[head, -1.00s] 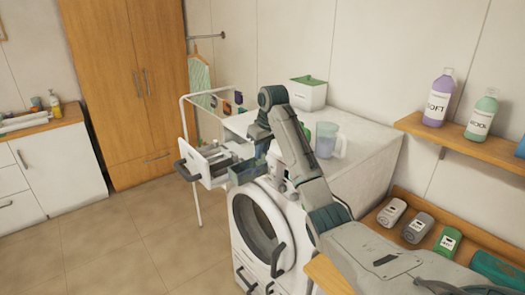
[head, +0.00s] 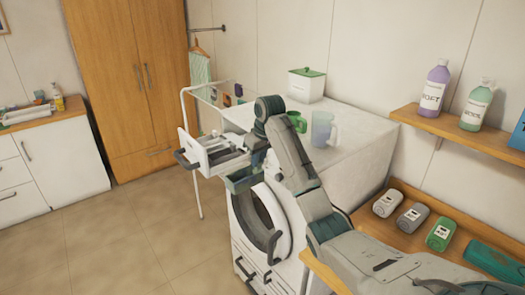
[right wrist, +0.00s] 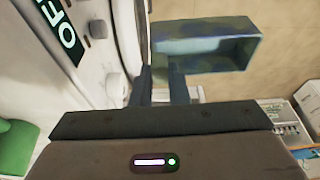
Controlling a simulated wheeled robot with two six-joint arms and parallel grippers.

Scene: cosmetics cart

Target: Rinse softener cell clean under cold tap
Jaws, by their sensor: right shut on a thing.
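The softener cell, a small blue-green see-through box (head: 241,182), is in my right gripper (head: 256,160). In the right wrist view the cell (right wrist: 200,45) hangs beyond the two dark fingers (right wrist: 162,88), which are shut on its near end. It is held in the air in front of the washing machine (head: 340,170), just beside and below the pulled-out white dispenser drawer (head: 203,150). My right arm hides part of the machine front. My left gripper is not in view. No tap shows.
A clear jug (head: 322,130), a green mug (head: 297,122) and a lidded white box (head: 306,86) stand on the machine. A drying rack (head: 190,115) is behind the drawer. Bottles (head: 434,90) stand on the wall shelf. Tiled floor (head: 120,240) at left is free.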

